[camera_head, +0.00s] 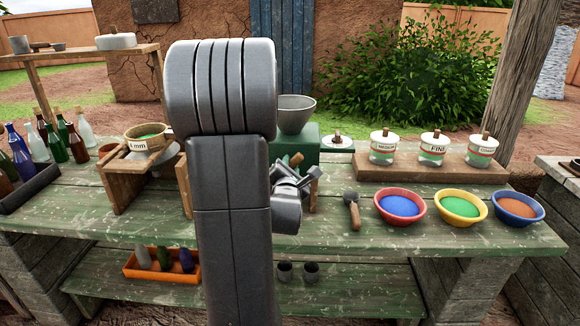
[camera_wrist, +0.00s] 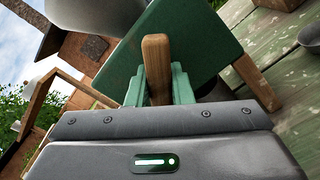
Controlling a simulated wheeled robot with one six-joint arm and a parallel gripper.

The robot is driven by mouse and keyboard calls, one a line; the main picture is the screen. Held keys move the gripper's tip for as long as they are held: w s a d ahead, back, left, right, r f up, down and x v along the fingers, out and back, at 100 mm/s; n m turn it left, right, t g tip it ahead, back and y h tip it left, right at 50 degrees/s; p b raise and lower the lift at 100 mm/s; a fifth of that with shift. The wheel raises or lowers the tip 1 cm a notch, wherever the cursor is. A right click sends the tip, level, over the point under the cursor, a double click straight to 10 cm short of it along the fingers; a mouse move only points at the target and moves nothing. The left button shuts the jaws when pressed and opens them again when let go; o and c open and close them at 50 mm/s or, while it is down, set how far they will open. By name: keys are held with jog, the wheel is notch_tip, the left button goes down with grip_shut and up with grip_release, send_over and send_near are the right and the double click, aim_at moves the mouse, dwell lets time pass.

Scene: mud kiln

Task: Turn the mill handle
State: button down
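The mill is a green box (camera_head: 312,143) with a grey hopper bowl (camera_head: 294,115) on top, at the back middle of the bench. Its green side also shows in the wrist view (camera_wrist: 205,45). The wooden mill handle (camera_wrist: 156,58) stands out between my gripper's two green fingers, which sit against both its sides. My gripper (camera_wrist: 159,88) looks shut on the handle. In the head view, my arm hides the mill's left part, and only a small bit of wood shows near my wrist.
Right of the mill are a scoop (camera_head: 353,210), a red bowl of blue powder (camera_head: 400,207), a yellow bowl (camera_head: 461,209) and a blue bowl (camera_head: 519,210). Lidded jars stand on a wooden board (camera_head: 430,171). A sieve (camera_head: 145,137) on a wooden stand and several bottles are left.

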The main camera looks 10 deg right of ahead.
jog(key=shift+f+m+b, duration=0.1)
jog(key=shift+m+b, duration=0.2)
jog(key=shift+b, duration=0.15)
jog(key=shift+f+m+b, duration=0.15)
jog(key=shift+m+b, duration=0.75)
jog(key=shift+b, duration=0.2)
jog(key=m+b, duration=0.3)
jog(key=shift+d+f+m, duration=0.15)
jog(key=shift+m, duration=0.15)
jog(key=m+b, duration=0.3)
jog(key=shift+m, duration=0.3)
jog(key=m+b, duration=0.3)
jog(key=m, duration=0.1)
jog(key=shift+f+m, duration=0.15)
jog(key=shift+m, duration=0.15)
jog(key=m+b, duration=0.2)
jog(key=m, duration=0.1)
jog(key=shift+f+m, duration=0.1)
jog(key=shift+m, duration=0.2)
jog(key=m+b, duration=0.2)
jog(key=m, duration=0.2)
jog(key=shift+a, duration=0.2)
jog(key=m+b, duration=0.1)
jog(key=m, duration=0.3)
jog(key=shift+a, duration=0.1)
jog(key=shift+a+m+b, duration=0.1)
jog(key=shift+m+b, duration=0.55)
jog(key=shift+m, duration=1.25)
